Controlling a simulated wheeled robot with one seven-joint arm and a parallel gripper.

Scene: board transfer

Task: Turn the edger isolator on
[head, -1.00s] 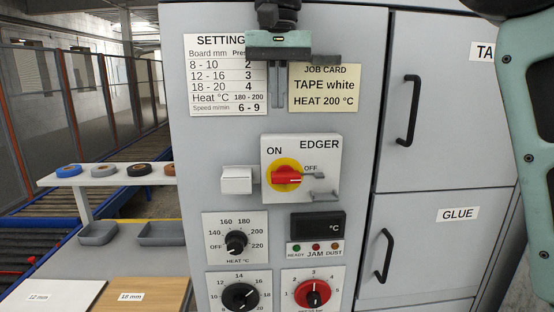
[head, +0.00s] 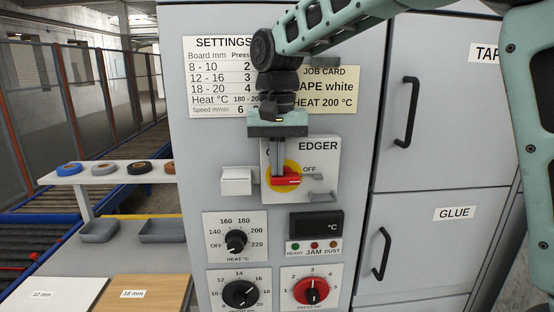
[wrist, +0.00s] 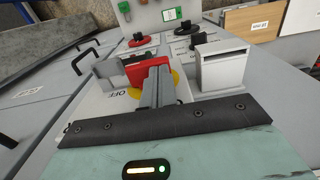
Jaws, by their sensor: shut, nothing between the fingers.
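The edger isolator is a red rotary handle (head: 288,181) on a yellow disc, on a white plate (head: 328,156) marked EDGER, ON and OFF. The handle lies horizontally, its end toward the OFF mark on the right. My gripper (head: 278,176) is shut and empty. Its fingertips hang in front of the handle's left part and the yellow disc. In the wrist view the closed fingers (wrist: 157,88) overlap the red handle (wrist: 140,72); I cannot tell whether they touch it. The ON mark is mostly hidden behind the fingers.
A white box (head: 236,181) sticks out just left of the plate. A grey hasp (head: 322,195) is at the plate's lower right. Below are a heat knob (head: 236,241), a display (head: 315,223) and two more knobs. Cabinet doors with black handles (head: 407,111) stand to the right.

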